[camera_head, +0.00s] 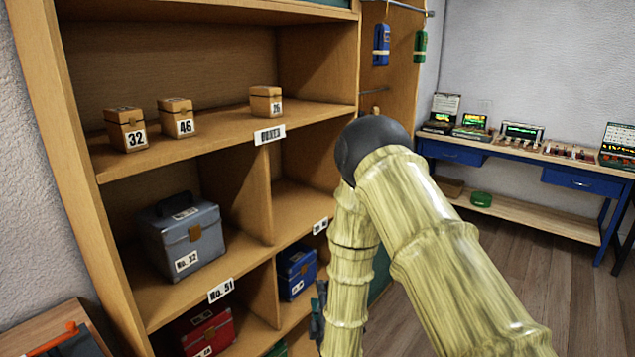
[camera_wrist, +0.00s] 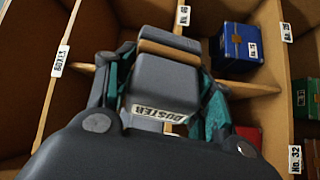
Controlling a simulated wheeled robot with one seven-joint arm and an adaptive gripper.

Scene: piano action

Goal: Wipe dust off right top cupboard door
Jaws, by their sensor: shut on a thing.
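My gripper (camera_wrist: 163,100) is shut on a grey block labelled DUSTER (camera_wrist: 165,82), with a teal finger on each side of it. The duster has a tan band near its far end. In the head view only a small dark and teal part of my gripper (camera_head: 317,315) shows beside my arm, low in front of the shelves; the duster cannot be made out there. A thin dark green strip (camera_head: 328,2) shows at the top edge of the head view, above the open shelves. Whether it belongs to the right top cupboard door cannot be told.
The wooden shelf unit (camera_head: 205,130) holds small numbered boxes, a grey case (camera_head: 183,237), a blue box (camera_head: 296,270) and a red box (camera_head: 208,332). Blue and green items (camera_head: 381,45) hang from a rail at right. A blue workbench (camera_head: 520,150) stands farther right beyond open floor.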

